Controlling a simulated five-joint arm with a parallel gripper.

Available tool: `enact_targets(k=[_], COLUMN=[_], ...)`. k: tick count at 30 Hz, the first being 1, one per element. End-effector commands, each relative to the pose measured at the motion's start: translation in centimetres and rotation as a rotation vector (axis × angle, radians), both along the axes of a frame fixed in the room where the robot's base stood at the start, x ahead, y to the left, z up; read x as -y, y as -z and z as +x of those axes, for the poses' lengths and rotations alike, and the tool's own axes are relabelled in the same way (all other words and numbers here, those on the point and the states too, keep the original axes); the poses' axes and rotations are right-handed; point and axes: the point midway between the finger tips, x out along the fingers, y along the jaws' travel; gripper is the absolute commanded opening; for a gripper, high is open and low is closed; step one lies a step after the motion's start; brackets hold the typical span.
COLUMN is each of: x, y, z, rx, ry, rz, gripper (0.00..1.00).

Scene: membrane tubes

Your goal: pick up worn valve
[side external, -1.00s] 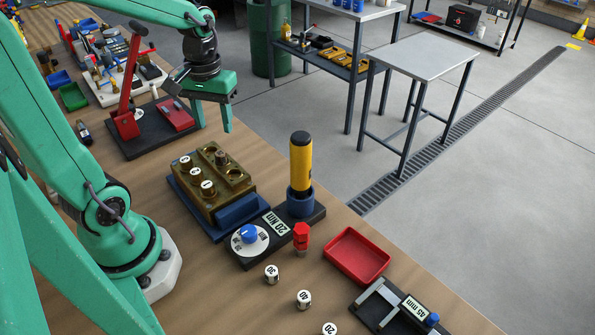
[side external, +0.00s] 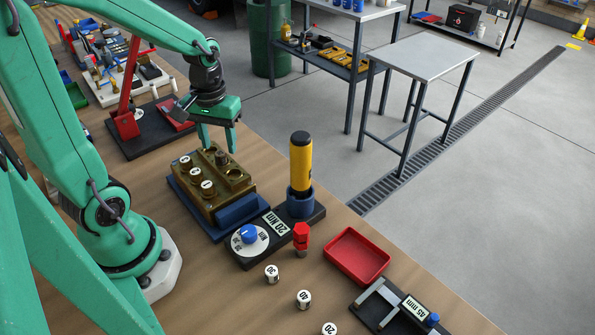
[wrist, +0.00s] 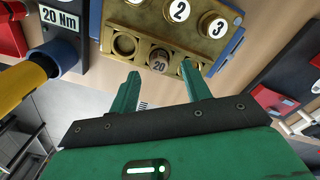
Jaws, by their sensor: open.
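A brass block (side external: 222,203) stands in a blue-edged tray on the bench and also shows in the wrist view. White-topped numbered valves (side external: 196,172) fill one row of it. In the other row, a dull brown valve (wrist: 159,60), with what looks like 20 on it, sits in the middle place; I take it for the worn valve. In the side view this valve (side external: 221,158) stands partly under my gripper. My gripper (side external: 218,142) is open and empty above that row, pointing down. In the wrist view the valve lies between the fingertips (wrist: 160,72), apart from them.
Beside the block stand a yellow-handled tool (side external: 301,165) and a base with a blue dial (side external: 249,234). A red tray (side external: 357,256) and loose numbered caps (side external: 304,299) lie nearer the front. A red lever press (side external: 127,120) stands behind.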

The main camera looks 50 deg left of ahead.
Motion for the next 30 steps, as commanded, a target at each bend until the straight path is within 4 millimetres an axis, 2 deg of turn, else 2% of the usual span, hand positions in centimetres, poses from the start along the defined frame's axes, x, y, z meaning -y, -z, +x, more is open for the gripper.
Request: enact_targets(k=[3, 8, 24, 30], x=[0.1, 0.1, 0.1, 0.1], y=[1.4, 2.4, 2.5, 2.5], z=[-0.1, -0.1, 0.0, 0.0], rx=[-0.004, -0.002, 0.000, 0.000], ry=[0.000, 0.000, 0.001, 0.001], rz=[-0.001, 0.000, 0.000, 0.000], gripper=[0.48, 0.48, 0.48, 0.09])
